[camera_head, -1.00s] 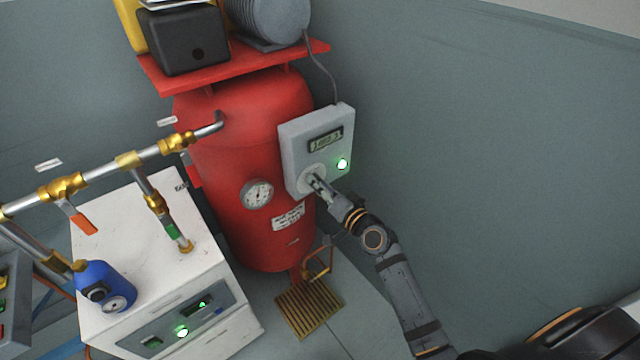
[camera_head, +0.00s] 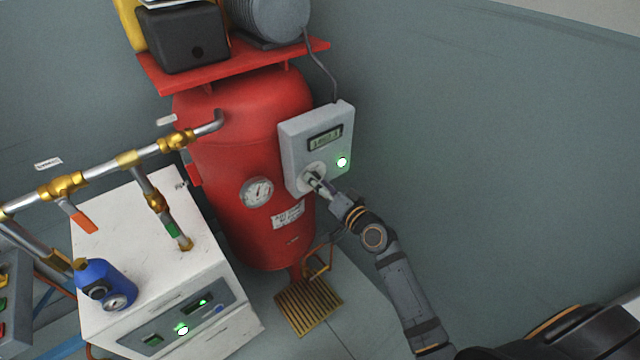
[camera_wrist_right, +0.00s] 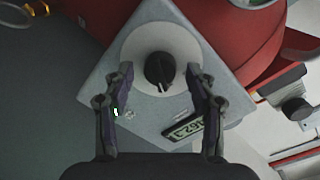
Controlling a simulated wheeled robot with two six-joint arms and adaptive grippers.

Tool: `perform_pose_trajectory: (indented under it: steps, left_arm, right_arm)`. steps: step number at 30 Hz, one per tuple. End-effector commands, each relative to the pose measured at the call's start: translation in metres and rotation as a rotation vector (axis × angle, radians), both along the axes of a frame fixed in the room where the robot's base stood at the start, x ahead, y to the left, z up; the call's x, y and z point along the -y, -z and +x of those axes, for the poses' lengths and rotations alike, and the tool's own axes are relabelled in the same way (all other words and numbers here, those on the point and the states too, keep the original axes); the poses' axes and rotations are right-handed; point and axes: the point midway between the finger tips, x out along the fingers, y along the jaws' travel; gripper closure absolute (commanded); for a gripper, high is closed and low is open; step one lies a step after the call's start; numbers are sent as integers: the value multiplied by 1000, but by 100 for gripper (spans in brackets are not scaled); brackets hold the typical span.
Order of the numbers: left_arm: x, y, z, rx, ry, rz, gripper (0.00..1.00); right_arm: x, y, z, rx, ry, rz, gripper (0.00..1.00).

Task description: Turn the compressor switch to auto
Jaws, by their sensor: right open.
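The compressor switch is a black knob (camera_wrist_right: 159,70) on a pale round plate, on the front of a grey control box (camera_head: 300,140). The box is fixed to the red compressor tank (camera_head: 235,150). It has a small display (camera_head: 325,138) and a lit green lamp (camera_head: 342,162). My right gripper (camera_head: 314,181) is at the plate and partly covers the knob in the head view. In the right wrist view my right gripper (camera_wrist_right: 160,80) is open, with one finger on each side of the knob and gaps visible. The plate's markings are not readable. My left gripper is not in view.
A pressure gauge (camera_head: 257,192) sits on the tank left of the box. A white cabinet (camera_head: 140,230), brass-fitted pipes (camera_head: 100,177) and a blue regulator (camera_head: 104,284) stand at left. A floor grate (camera_head: 308,304) lies below. The wall at right is bare.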

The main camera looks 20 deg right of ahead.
Motion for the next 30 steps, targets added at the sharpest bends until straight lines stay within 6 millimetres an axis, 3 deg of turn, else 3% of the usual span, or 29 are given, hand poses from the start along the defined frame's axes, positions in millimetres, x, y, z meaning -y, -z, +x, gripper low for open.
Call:
perform_pose_trajectory:
  steps: [5, 15, 18, 30]
  left_arm:
    - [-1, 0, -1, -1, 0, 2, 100]
    - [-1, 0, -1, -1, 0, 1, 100]
    - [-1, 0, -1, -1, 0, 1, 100]
    - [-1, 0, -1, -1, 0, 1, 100]
  right_arm:
    - [4, 1, -10, -1, 0, -3, 43]
    - [28, -4, -88, -5, -4, -8, 43]
    - [33, -5, -102, -4, -1, -7, 43]
    - [37, -8, -114, 1, -1, 1, 43]
